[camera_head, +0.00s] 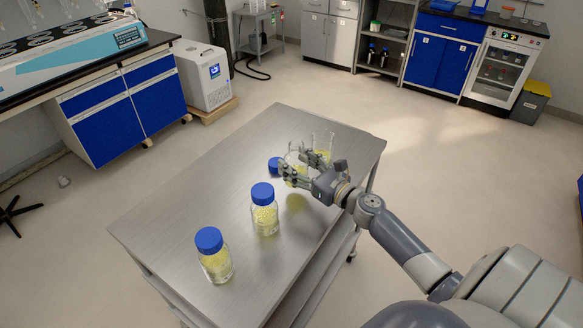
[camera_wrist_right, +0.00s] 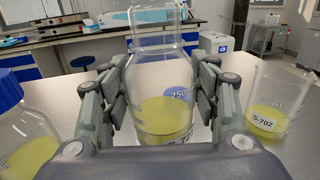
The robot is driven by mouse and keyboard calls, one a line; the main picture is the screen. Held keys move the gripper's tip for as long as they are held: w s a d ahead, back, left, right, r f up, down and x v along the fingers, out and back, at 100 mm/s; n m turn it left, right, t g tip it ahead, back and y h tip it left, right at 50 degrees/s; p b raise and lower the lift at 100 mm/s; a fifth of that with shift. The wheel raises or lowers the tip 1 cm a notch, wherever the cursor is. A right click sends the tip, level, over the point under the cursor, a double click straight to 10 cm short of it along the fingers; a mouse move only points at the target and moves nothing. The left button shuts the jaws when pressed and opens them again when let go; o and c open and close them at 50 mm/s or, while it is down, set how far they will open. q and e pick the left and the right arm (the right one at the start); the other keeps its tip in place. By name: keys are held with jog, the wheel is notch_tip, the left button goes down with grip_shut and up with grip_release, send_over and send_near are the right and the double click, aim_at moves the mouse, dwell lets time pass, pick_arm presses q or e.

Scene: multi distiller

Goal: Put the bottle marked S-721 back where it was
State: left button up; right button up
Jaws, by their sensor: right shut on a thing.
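My right gripper (camera_head: 308,168) is shut on an open glass bottle (camera_head: 294,157) with yellow liquid at the far end of the steel table (camera_head: 165,212). In the wrist view this bottle (camera_wrist_right: 165,75) is upright between the fingers; its label is cut off after "S-7". A yellowish patch shows on the table below it; I cannot tell whether its base touches the table. A loose blue cap (camera_head: 274,166) lies beside it. Two blue-capped bottles of yellow liquid, one in the middle (camera_head: 265,213) and one nearer (camera_head: 215,260), stand on the table; their labels are unreadable. My left gripper is out of view.
A beaker (camera_head: 324,146) of yellow liquid, labelled S-702 in the wrist view (camera_wrist_right: 264,105), stands close to the held bottle. The table's left part is clear. A bench with blue drawers (camera_head: 115,125) and a grey-white machine (camera_head: 205,80) stand beyond.

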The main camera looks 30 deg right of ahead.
jog(key=shift+w+a, duration=0.15)
jog(key=shift+w, duration=0.9)
jog(key=shift+w+f, duration=0.1)
jog(key=shift+f, duration=1.75)
jog(key=shift+f+b, duration=0.1)
jog(key=shift+b, duration=0.25)
jog(key=o, duration=1.4)
jog(key=shift+c, duration=0.2)
